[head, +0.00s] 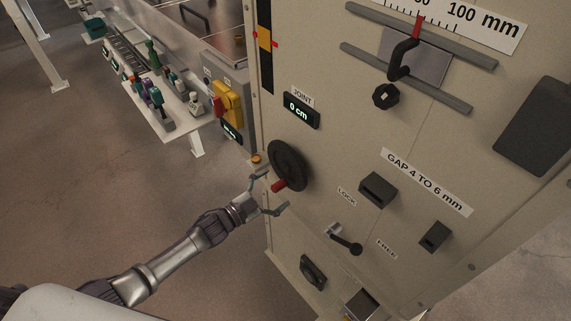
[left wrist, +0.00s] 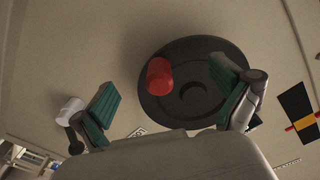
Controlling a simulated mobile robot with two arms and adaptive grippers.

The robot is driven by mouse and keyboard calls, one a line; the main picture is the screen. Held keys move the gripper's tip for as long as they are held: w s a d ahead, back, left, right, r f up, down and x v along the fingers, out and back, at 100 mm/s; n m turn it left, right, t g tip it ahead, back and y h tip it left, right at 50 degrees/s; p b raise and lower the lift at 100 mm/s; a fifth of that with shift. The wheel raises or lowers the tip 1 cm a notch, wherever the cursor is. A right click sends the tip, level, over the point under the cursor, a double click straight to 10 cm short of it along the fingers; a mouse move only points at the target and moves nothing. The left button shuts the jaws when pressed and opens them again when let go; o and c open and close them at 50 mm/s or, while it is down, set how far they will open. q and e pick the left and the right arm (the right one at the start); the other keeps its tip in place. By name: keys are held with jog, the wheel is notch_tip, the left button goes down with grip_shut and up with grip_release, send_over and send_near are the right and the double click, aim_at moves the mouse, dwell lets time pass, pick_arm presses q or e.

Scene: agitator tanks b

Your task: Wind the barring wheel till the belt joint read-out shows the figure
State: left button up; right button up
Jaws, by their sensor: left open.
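The barring wheel (head: 289,165) is a black disc on the beige panel, with a red handle (head: 279,186) at its lower left rim. The wheel (left wrist: 195,88) and its red handle (left wrist: 159,74) also show in the left wrist view. The joint read-out (head: 301,110) above the wheel shows "0 cm". My left gripper (head: 269,193) is open in front of the wheel. In the left wrist view its green-padded fingers (left wrist: 168,105) stand apart, with the red handle between and beyond them. I cannot tell whether a finger touches the wheel. My right gripper is not in view.
Below right of the wheel is a black-knobbed lever (head: 345,239) between LOCK and FREE labels. Black blocks (head: 378,190) stick out by the "GAP 4 TO 6 mm" label. A bench (head: 176,121) with tools stands left; floor there is clear.

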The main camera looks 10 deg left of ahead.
pick_arm(q)
jog(key=shift+s, duration=0.1)
jog(key=shift+p+v, duration=0.65)
jog(key=shift+v, duration=1)
jog(key=shift+p+v, duration=0.3)
jog(key=shift+v, duration=1)
jog(key=s+a+f+n+g+y, duration=0.1)
jog(key=s+a+f+n+y, duration=0.15)
jog(key=s+f, duration=0.4)
jog(key=s+a+f+n+g+y, duration=0.2)
jog(key=s+f+n+y, duration=0.1)
jog(key=f, duration=0.7)
jog(key=s+a+f+n+g+y, duration=0.1)
jog(key=s+a+f+n+y, duration=0.2)
jog(key=f, duration=0.6)
jog(key=s+f+n+g, duration=0.1)
jog(key=s+f+g, duration=0.2)
jog(key=s, duration=0.7)
jog(key=s+d+f+n+g+y, duration=0.1)
jog(key=s+f+g, duration=0.2)
jog(key=s, duration=0.8)
jog(key=s+d+f+n+g+y, duration=0.1)
jog(key=s+f+g, duration=0.2)
jog(key=s+f, duration=0.4)
jog(key=s, duration=0.3)
jog(key=shift+s, duration=0.4)
